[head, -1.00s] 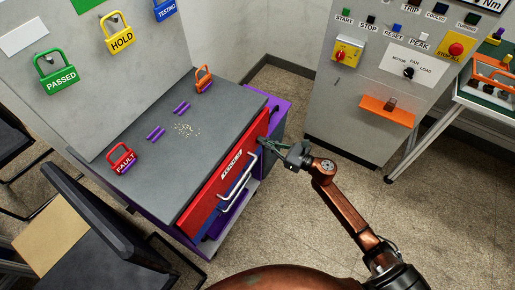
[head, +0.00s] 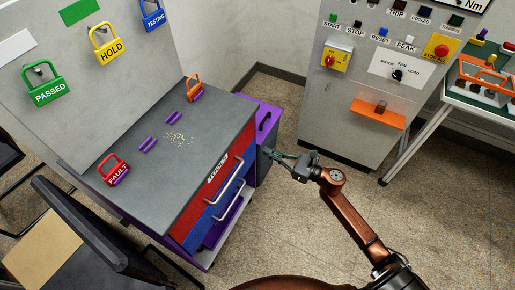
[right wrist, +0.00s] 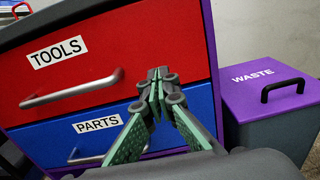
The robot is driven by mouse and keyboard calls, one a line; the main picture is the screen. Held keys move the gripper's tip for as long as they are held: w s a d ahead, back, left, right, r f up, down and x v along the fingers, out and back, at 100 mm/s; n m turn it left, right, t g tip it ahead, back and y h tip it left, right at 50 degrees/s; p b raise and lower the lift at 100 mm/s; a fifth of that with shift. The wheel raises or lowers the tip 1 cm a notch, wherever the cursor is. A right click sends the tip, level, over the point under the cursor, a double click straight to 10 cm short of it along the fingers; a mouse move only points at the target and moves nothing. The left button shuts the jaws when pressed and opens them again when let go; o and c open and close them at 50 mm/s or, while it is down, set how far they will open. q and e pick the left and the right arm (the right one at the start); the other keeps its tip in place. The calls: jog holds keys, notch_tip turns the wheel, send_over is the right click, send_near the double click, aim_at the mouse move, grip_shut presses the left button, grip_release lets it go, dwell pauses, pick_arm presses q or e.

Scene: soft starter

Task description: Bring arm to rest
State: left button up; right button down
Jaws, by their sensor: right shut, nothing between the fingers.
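My right gripper (head: 270,154) is shut and empty, beside the right end of the drawer cabinet. In the right wrist view its green-padded fingers (right wrist: 157,82) meet at the tips, in front of the drawers. The copper-coloured right arm (head: 353,218) reaches up from the lower right. Behind the fingers are the red TOOLS drawer (right wrist: 120,45) and the blue PARTS drawer (right wrist: 55,143), both looking closed. The fingers hide part of both fronts. I cannot tell from the views whether they touch the cabinet. My left gripper is not in view.
A purple WASTE bin (right wrist: 262,88) stands right of the cabinet. The worktop (head: 180,175) holds padlocks and purple pieces. A control panel (head: 345,95) with an orange shelf (head: 376,115) stands behind the arm. A chair (head: 75,235) is at the left. Floor is open right of the arm.

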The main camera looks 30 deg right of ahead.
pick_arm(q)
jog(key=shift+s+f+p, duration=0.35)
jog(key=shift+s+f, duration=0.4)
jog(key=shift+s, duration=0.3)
pick_arm(e)
jog(key=shift+v, duration=2.95)
